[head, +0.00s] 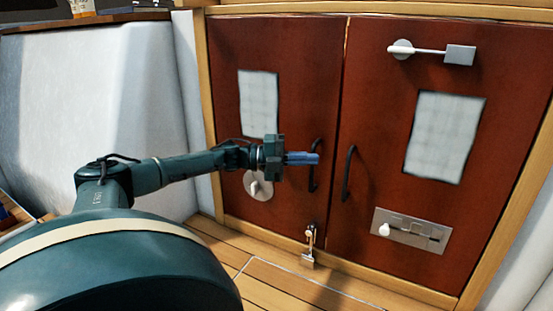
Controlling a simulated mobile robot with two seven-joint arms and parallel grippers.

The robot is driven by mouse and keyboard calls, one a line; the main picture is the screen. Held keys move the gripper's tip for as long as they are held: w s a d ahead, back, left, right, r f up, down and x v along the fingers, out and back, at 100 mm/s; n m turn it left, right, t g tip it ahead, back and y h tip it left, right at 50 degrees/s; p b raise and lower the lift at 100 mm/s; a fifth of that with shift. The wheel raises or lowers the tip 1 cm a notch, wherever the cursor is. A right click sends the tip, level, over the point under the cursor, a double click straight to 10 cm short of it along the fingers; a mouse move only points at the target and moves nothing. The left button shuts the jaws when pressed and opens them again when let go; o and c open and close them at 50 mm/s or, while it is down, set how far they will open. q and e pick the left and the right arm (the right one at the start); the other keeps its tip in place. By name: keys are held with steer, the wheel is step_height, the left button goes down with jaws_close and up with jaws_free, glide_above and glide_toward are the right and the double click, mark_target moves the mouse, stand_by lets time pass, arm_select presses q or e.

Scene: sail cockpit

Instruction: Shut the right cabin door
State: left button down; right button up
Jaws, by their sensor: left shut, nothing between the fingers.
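The right cabin door (380,140) is a red-brown panel with a pale window, a dark curved handle (347,173) near its left edge and a metal latch plate at lower right. It stands almost in line with the left cabin door (295,95); a thin line separates them, and I cannot tell if the right door is slightly ajar. My left gripper (317,159) has its blue fingers together, empty, pointing right. In the picture it overlaps the left door's handle (312,180) and is left of the right door's handle; contact is unclear. My right gripper is out of view.
A padlock-like fitting (308,258) is low near the doors' meeting line. A white bar fitting (430,50) is on the upper right door. Wooden frame and trim surround the doors. The plank floor (260,272) before them looks clear. A white wall (90,100) stands at left.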

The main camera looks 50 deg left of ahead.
arm_select(q)
steer(key=p+v, duration=0.4)
steer(key=v, duration=0.4)
steer(key=shift+s, duration=0.2)
steer(key=shift+a, duration=0.2)
